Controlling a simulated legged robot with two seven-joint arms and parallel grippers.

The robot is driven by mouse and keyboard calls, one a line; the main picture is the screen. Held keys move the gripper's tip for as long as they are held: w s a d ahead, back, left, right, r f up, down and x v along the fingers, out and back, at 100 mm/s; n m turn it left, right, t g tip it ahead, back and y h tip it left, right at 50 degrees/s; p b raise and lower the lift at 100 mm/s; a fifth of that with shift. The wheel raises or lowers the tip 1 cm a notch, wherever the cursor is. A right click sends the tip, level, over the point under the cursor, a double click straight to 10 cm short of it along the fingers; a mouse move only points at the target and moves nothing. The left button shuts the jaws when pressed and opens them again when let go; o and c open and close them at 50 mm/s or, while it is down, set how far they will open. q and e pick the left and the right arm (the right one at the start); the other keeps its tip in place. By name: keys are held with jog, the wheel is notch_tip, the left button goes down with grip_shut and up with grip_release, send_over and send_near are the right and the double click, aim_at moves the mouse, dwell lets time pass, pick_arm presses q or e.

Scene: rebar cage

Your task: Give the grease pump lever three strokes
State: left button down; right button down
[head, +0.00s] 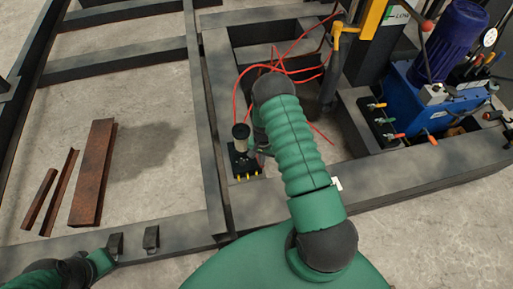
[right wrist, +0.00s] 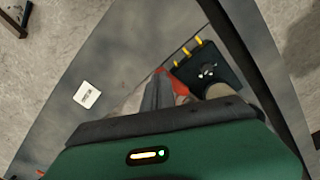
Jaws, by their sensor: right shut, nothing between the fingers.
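The grease pump (head: 241,165) is a small black block with a clear cylinder and yellow fittings, on the dark frame left of my right arm in the head view. Its black block (right wrist: 210,68) also shows at upper right of centre in the right wrist view. A red part (right wrist: 177,86), perhaps the lever's grip, shows beside my fingers; the rest of the lever is not clear. My right gripper (right wrist: 165,92) is shut and empty, close beside the pump; contact cannot be told. In the head view my arm largely hides it. My left arm's end (head: 98,263) is at lower left; its fingers are unclear.
Red hoses (head: 241,90) loop behind the pump. A blue hydraulic unit (head: 430,95) and a black valve block (head: 376,120) stand right. Rusty steel pieces (head: 93,175) lie on the floor left. Dark frame beams (head: 208,130) surround the pump. A white tag (right wrist: 87,94) lies on the plate.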

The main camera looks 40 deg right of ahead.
jog(key=shift+s+a+f, duration=0.15)
jog(key=shift+s+f, duration=0.15)
jog(key=shift+f, duration=0.25)
jog(key=shift+f+b, duration=0.1)
jog(key=shift+b, duration=0.2)
jog(key=shift+s+a+f, duration=0.2)
jog(key=shift+s+f, duration=0.1)
jog(key=shift+f, duration=0.2)
jog(key=shift+s+a+f+b, duration=0.15)
jog(key=shift+s+f+b, duration=0.15)
jog(key=shift+f+b, duration=0.3)
